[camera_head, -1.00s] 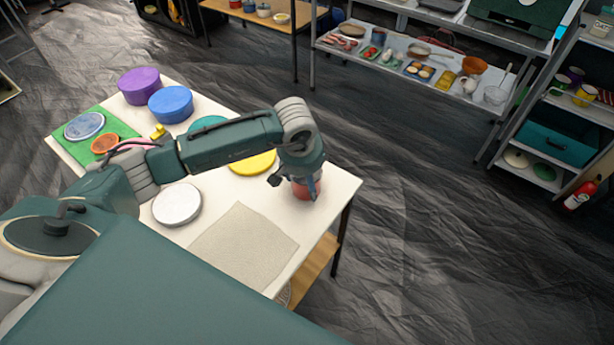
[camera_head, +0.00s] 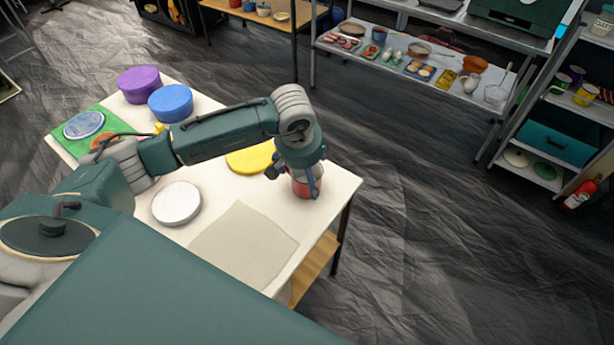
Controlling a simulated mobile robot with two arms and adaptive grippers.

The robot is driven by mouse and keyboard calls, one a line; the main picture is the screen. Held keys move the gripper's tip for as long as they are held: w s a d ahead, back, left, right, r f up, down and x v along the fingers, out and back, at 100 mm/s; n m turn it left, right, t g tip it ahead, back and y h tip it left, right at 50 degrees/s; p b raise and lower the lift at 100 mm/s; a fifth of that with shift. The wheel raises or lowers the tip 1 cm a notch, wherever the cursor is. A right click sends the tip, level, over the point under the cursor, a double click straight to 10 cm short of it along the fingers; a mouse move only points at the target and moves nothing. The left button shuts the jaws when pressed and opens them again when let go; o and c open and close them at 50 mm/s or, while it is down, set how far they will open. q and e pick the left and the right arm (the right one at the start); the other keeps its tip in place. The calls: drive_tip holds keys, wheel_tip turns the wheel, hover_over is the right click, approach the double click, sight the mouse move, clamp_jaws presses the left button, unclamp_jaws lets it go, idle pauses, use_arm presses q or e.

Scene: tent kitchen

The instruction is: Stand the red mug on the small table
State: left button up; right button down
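The red mug (camera_head: 304,189) stands upright at the right end of the white-topped table (camera_head: 325,205). Its upper part is partly covered by my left gripper (camera_head: 294,177). The gripper points down over the mug with its fingers spread. One finger is in front of the mug's right side, and the other is off to its left with a gap. Whether a finger touches the mug cannot be told. My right gripper is not in view.
A beige cloth (camera_head: 243,246), a white round lid (camera_head: 176,203) and a yellow round lid (camera_head: 250,158) lie near the mug. Purple (camera_head: 139,84) and blue (camera_head: 171,103) round containers stand at the far left. Stocked shelves line the back, with dark floor between.

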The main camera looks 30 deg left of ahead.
use_arm(q)
drive_tip(key=v, duration=0.9)
drive_tip(key=shift+b, duration=0.4)
drive_tip(key=shift+s+f, duration=0.1)
